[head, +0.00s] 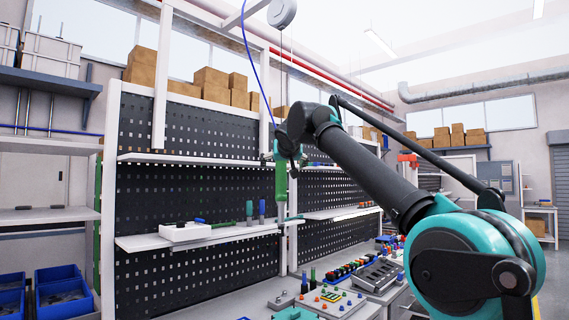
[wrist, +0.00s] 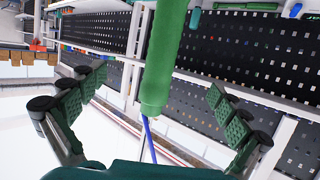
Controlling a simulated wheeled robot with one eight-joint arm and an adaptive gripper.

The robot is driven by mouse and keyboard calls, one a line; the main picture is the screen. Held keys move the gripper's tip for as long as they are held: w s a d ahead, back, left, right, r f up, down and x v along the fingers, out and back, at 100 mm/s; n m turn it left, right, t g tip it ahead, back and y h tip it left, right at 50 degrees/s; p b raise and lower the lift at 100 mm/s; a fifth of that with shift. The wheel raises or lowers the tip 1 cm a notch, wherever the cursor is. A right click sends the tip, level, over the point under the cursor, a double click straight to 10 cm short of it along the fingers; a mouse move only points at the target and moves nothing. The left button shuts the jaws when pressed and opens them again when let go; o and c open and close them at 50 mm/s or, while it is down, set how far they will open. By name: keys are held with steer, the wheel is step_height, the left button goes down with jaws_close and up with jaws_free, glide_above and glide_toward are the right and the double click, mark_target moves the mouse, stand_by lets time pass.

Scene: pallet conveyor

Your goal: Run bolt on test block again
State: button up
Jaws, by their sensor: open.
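A green cylindrical hanging tool (head: 281,183), which looks like a power screwdriver, is upright at the middle of the head view. It also shows large in the wrist view (wrist: 161,60). My gripper (head: 284,160) is at the tool's upper part; in the wrist view my open gripper (wrist: 156,84) has one finger on each side of the tool, with gaps between. A plate with red and blue pieces (head: 332,301) lies on the bench at the lower middle. I cannot tell which thing is the test block, and I cannot make out a bolt.
A round balancer (head: 282,13) hangs overhead, with a thin line and a blue cable (head: 247,45) below it. A shelf (head: 150,242) with a white box (head: 185,232) is left of the tool. Blue bins (head: 63,290) are at far left. Crowded trays (head: 377,274) fill the bench at right.

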mark_target(282, 169)
steer(key=shift+x, duration=3.1)
jaws_close()
steer(key=shift+s, duration=0.1)
